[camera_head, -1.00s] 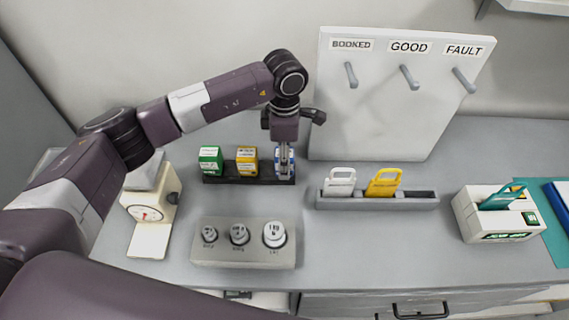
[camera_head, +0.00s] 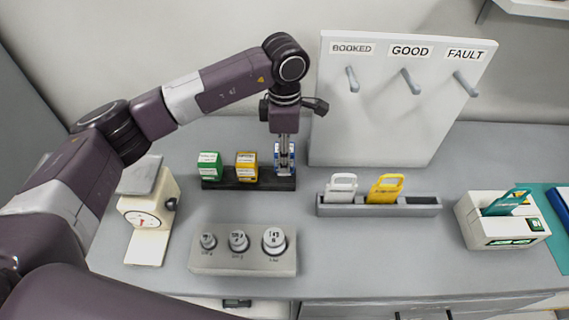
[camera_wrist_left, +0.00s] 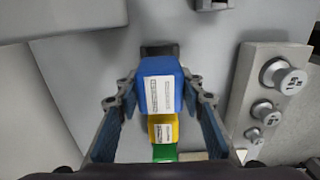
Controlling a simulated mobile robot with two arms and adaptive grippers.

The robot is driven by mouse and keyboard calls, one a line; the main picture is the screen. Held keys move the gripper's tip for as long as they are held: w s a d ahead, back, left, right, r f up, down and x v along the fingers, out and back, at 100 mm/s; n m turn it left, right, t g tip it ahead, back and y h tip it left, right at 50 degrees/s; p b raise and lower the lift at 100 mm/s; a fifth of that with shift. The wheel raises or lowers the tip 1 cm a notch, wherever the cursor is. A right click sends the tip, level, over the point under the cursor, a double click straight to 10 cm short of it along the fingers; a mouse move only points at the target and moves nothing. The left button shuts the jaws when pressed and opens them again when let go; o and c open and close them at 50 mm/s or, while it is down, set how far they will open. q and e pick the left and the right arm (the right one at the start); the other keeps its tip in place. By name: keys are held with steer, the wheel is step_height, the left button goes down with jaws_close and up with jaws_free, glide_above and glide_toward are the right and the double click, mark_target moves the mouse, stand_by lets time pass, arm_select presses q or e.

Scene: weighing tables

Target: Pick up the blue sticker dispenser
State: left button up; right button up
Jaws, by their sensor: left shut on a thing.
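The blue sticker dispenser (camera_head: 285,164) has a white label and is at the right end of the dark rack (camera_head: 222,184). My left gripper (camera_head: 284,148) points down from above and is shut on it. In the left wrist view the blue dispenser (camera_wrist_left: 160,84) sits between the two fingers (camera_wrist_left: 160,102). It looks slightly raised, but I cannot clearly see a gap under it. A yellow dispenser (camera_head: 246,167) and a green dispenser (camera_head: 209,166) stand to its left on the rack. My right gripper is not in view.
A scale (camera_head: 148,215) stands at left, with a weight block (camera_head: 215,262) in front of the rack. A grey holder (camera_head: 420,206) with white and yellow tags is to the right, before a hook board (camera_head: 385,125). A labelled machine (camera_head: 490,230) stands at far right.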

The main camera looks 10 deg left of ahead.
arm_select(q)
step_height(320, 180, up, 16)
steer(key=b, duration=0.3)
steer(key=shift+r, duration=0.1)
steer(key=o, duration=0.7)
steer(key=c, duration=0.5)
steer(key=shift+o, duration=0.2)
